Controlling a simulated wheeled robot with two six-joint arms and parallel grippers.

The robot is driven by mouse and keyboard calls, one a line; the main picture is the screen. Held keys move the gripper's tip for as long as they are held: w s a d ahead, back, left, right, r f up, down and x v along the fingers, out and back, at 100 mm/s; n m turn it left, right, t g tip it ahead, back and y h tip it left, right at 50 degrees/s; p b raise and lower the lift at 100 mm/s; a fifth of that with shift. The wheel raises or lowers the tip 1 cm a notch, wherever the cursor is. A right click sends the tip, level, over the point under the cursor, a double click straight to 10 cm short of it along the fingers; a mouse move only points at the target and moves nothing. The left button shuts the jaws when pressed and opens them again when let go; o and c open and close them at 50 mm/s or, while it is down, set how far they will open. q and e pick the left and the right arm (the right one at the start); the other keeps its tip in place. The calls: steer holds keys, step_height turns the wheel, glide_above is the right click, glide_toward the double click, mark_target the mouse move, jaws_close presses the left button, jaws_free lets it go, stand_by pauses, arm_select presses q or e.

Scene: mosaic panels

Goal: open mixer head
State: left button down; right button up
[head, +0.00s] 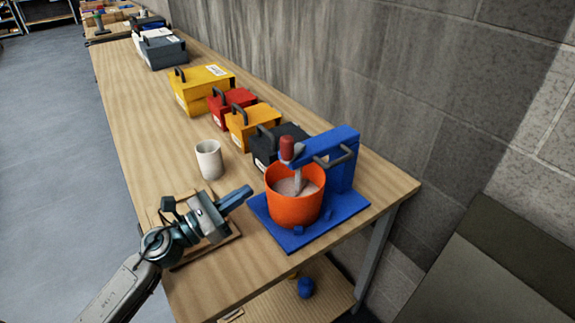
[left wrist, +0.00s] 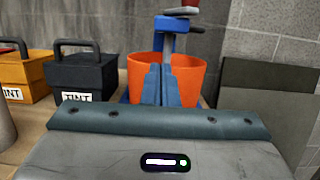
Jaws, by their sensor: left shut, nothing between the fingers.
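The mixer stands at the near end of the bench. It has a blue base and post, a blue arm (head: 330,144) across the top with a dark handle (head: 336,158), and a red knob (head: 287,147). An orange bucket (head: 293,207) with pale contents sits under its head, and the stirrer reaches down into it. My left gripper (head: 248,191) is shut and empty, just left of the bucket and pointing at it. In the left wrist view its blue fingers (left wrist: 162,85) are together in front of the orange bucket (left wrist: 188,75). The right gripper is not seen.
A white cup (head: 209,160) stands behind my left gripper. Black, orange, red and yellow toolboxes line the wall side of the bench; the black box (left wrist: 83,75) is left of the bucket. A wooden tray (head: 213,250) lies under my arm. The wall (head: 400,90) is close behind the mixer.

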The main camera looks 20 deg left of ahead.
arm_select(q)
steer(key=p+x, duration=0.3)
steer(key=x, duration=0.2)
steer(key=p+x, duration=0.2)
steer(key=shift+w+d+r+p, duration=0.15)
steer(key=shift+w+r+p, duration=0.1)
steer(key=shift+r+p, duration=0.15)
steer(key=shift+w+d, duration=0.45)
steer(key=shift+w, duration=0.15)
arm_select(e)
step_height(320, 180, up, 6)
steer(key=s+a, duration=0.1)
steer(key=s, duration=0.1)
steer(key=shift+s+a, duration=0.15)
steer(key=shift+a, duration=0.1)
